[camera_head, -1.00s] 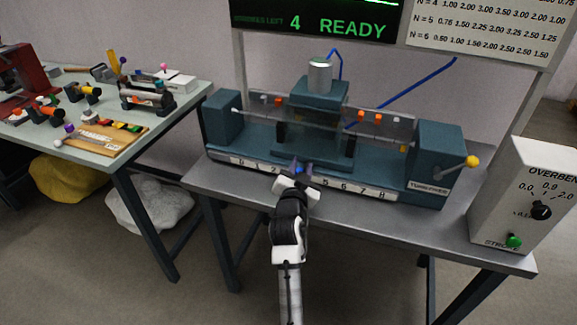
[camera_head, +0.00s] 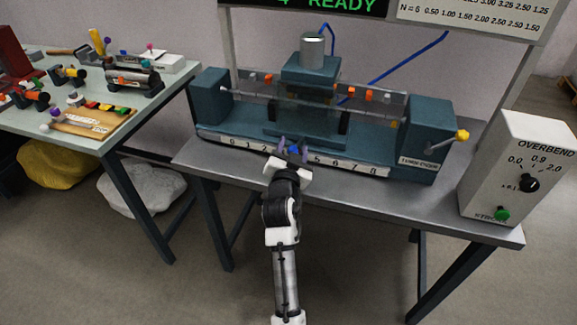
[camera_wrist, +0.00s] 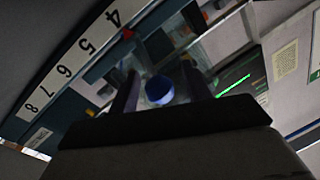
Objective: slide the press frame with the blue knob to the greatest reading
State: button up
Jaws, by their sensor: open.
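The press frame (camera_head: 310,70) is a teal block with a grey cylinder on top, standing astride the bending machine's clear-fronted bed. Its blue knob (camera_head: 295,150) is low at the front, by the numbered scale (camera_head: 345,164) around 3 to 4, whose numbers my gripper hides. My gripper (camera_head: 293,148) is open, with its fingers either side of the knob. In the wrist view the blue knob (camera_wrist: 159,90) sits between the two dark fingers, with a gap visible on each side. A red pointer (camera_wrist: 128,34) shows near the 4 on the scale.
A teal end block with a yellow-tipped crank (camera_head: 462,135) closes the machine's right end. A white overbend box (camera_head: 515,170) with a black dial and green button stands at the bench's right. A side table (camera_head: 85,130) with tools is at left.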

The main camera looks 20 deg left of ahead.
jog(key=s+d+b, duration=0.1)
jog(key=s+b, duration=0.2)
jog(key=s, duration=0.9)
jog(key=shift+s+d, duration=0.25)
jog(key=shift+s, duration=0.15)
